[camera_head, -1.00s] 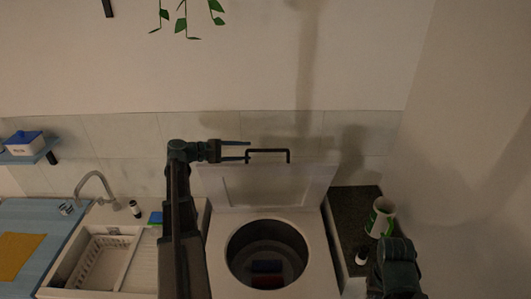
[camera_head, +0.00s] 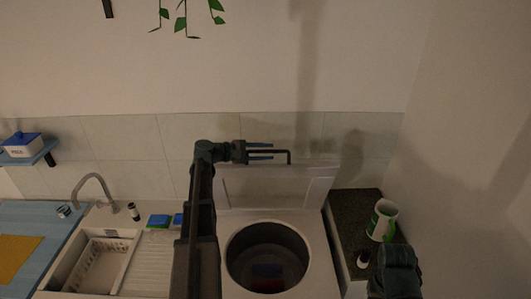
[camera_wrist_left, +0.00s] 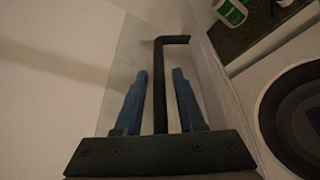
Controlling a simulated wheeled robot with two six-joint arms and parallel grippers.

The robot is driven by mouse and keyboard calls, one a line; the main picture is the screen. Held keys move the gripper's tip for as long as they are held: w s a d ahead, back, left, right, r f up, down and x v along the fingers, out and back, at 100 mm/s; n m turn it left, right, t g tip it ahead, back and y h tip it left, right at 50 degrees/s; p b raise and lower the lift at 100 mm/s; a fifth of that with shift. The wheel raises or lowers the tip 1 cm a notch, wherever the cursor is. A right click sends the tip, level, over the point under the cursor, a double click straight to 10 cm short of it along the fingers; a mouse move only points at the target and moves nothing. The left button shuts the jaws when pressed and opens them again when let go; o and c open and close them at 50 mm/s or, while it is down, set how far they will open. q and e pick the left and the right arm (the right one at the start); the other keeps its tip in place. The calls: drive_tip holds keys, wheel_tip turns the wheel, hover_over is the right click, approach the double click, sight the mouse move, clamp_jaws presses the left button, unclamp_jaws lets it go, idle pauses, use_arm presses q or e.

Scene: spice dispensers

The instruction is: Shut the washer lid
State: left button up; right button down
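The washer (camera_head: 318,255) has its round drum opening (camera_head: 267,257) uncovered, with dark red and blue shapes inside. Its white lid (camera_head: 300,188) stands raised at the back, near the wall. A dark bar handle (camera_head: 290,158) is on the lid's upper edge. My left gripper (camera_head: 272,151) is at this handle, its fingers pointing right. In the left wrist view, the handle (camera_wrist_left: 160,85) runs between the two open blue fingers of my left gripper (camera_wrist_left: 160,75), with gaps on both sides. My right gripper's fingers do not show.
A dark counter (camera_head: 350,205) with a green-and-white mug (camera_head: 382,220) and a small white-topped container (camera_head: 363,258) is right of the washer. A sink (camera_head: 98,262) with a faucet (camera_head: 97,188) is on the left. My dark arm part is at the lower right.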

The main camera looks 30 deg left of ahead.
use_arm(q)
clamp_jaws()
idle(1.2)
